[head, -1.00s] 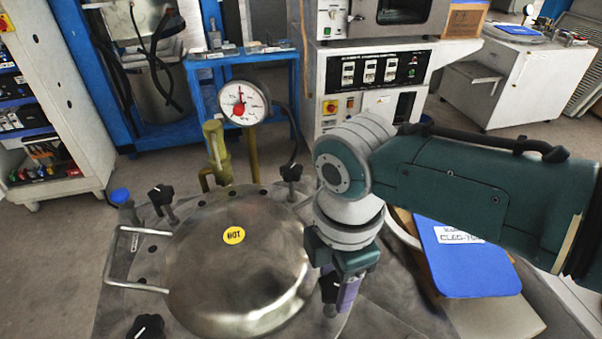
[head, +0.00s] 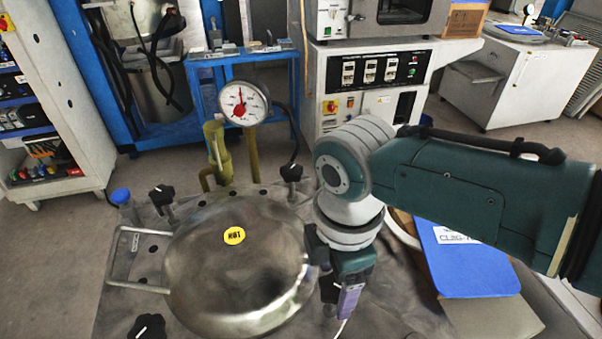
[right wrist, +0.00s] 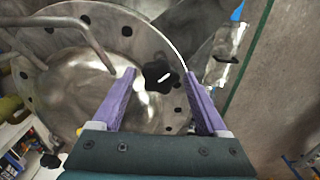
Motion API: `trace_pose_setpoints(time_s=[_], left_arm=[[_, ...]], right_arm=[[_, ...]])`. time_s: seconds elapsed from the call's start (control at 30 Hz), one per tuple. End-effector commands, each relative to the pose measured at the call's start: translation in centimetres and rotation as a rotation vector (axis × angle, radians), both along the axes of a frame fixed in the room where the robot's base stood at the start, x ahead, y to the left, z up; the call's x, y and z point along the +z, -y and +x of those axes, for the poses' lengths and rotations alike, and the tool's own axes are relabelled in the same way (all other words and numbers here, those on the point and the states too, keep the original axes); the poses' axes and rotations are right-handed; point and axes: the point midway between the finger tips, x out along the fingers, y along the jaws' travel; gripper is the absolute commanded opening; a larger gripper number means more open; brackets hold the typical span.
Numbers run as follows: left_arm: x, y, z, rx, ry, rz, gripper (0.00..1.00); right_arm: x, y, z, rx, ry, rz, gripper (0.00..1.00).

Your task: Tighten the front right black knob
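The front right black knob (head: 330,287) is at the right edge of the steel lid (head: 240,285), partly hidden by my right gripper (head: 344,302). In the right wrist view the star-shaped knob (right wrist: 161,78) with a white mark lies between the tips of my two purple fingers. The fingers are spread, with a small gap showing on each side of the knob. Whether the tips are down at the knob's height is hard to tell. My left gripper is not in view.
Other black knobs stand at front left (head: 147,326), back left (head: 161,196) and back right (head: 291,172). A pressure gauge (head: 243,103) rises behind the lid. A metal handle (head: 113,262) sticks out left. A blue clipboard (head: 470,262) lies to the right.

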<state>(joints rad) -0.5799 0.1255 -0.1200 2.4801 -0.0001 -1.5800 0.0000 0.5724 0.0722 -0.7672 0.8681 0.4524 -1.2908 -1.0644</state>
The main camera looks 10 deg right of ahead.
Motion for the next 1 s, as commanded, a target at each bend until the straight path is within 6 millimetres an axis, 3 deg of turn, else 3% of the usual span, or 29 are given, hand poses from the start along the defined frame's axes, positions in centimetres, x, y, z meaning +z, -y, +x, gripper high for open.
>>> trace_pose_setpoints(time_s=[0.37,0.73,1.0], left_arm=[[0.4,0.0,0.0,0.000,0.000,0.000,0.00],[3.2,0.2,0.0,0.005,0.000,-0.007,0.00],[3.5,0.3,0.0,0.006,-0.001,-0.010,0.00]], right_arm=[[0.7,0.0,0.0,0.001,0.001,0.000,0.84],[7.6,0.0,0.1,0.002,0.004,0.001,0.84],[9.9,0.0,0.0,0.001,0.001,0.000,0.84]])
